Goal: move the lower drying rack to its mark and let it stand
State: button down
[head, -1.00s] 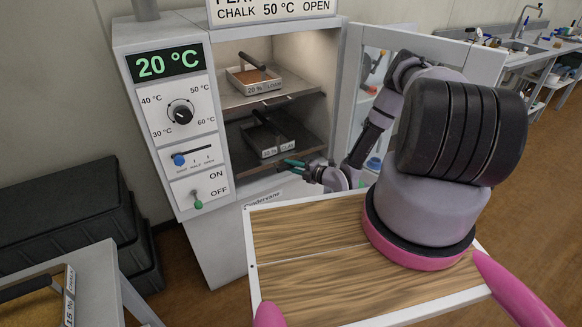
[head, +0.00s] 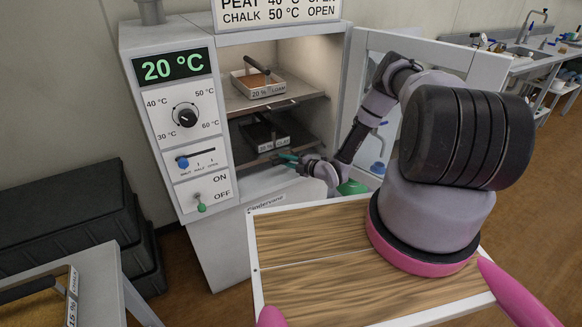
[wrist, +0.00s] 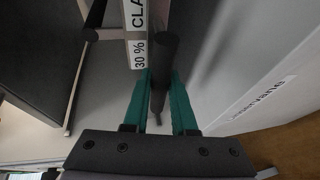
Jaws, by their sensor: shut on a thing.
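The lower drying rack (head: 285,155) is a dark shelf inside the open cabinet, below the upper rack (head: 273,104). It carries a dark tray (head: 270,143) whose label, in the wrist view, reads 30 % and the start of CLAY (wrist: 138,35). My gripper (head: 286,157) is at the rack's front edge. In the wrist view its green fingers (wrist: 158,98) are closed around a black bar (wrist: 166,50), which looks like the rack's handle. I cannot make out the mark in either view.
An upper tray (head: 264,89) stands on the upper rack. The cabinet door (head: 440,62) stands open at the right. A wooden-topped board (head: 310,255) is in front, a bench with a tray (head: 40,290) lower left, and dark crates (head: 70,225) at the left.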

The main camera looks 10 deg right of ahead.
jog(key=shift+w+r, duration=0.1)
jog(key=shift+w, duration=0.1)
jog(key=c, duration=0.7)
grip_release()
jog(key=shift+w, duration=0.1)
jog(key=shift+c, duration=0.2)
jog(key=v, duration=1)
jog(key=shift+s+d, duration=0.2)
jog(key=shift+s, duration=0.2)
jog(key=shift+s, duration=0.1)
